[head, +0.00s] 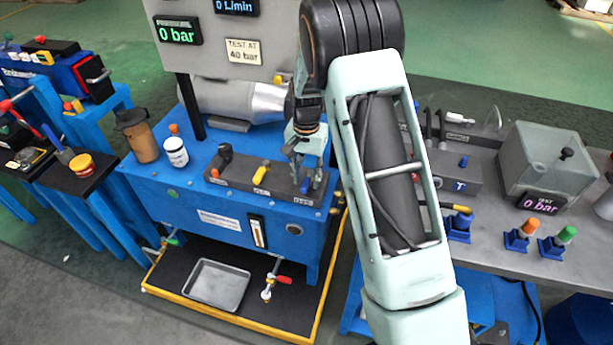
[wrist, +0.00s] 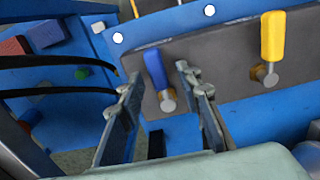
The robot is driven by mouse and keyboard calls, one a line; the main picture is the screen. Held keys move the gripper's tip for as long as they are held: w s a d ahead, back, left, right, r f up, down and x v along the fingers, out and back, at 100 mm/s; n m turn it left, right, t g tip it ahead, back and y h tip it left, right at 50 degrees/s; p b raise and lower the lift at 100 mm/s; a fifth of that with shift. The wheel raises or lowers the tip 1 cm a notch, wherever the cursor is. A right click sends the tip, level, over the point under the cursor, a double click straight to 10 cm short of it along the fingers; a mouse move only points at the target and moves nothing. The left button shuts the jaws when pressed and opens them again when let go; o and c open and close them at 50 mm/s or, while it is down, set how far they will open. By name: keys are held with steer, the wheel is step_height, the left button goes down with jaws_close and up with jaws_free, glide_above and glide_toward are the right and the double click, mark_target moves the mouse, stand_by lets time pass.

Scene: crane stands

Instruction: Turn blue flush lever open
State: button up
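The blue flush lever (wrist: 155,70) shows in the wrist view, on a dark manifold block with a round metal pivot at its lower end. In the head view its blue part (head: 305,186) sits at the right end of the block, below my gripper (head: 307,152). My gripper (wrist: 158,82) is open in the wrist view, with one finger on each side of the blue lever. I see gaps between the fingers and the lever, but whether either finger touches it is hard to tell.
A yellow lever (wrist: 272,38) stands beside the blue one; it also shows in the head view (head: 262,172). A dark lever (head: 223,156) is farther left on the block. A brown cup (head: 138,135) and white jar (head: 175,152) stand at the blue stand's left. A grey bench is at the right.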

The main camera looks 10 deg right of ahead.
mark_target(306, 179)
steer(key=shift+r, duration=0.1)
step_height(306, 179, up, 12)
stand_by(0.5)
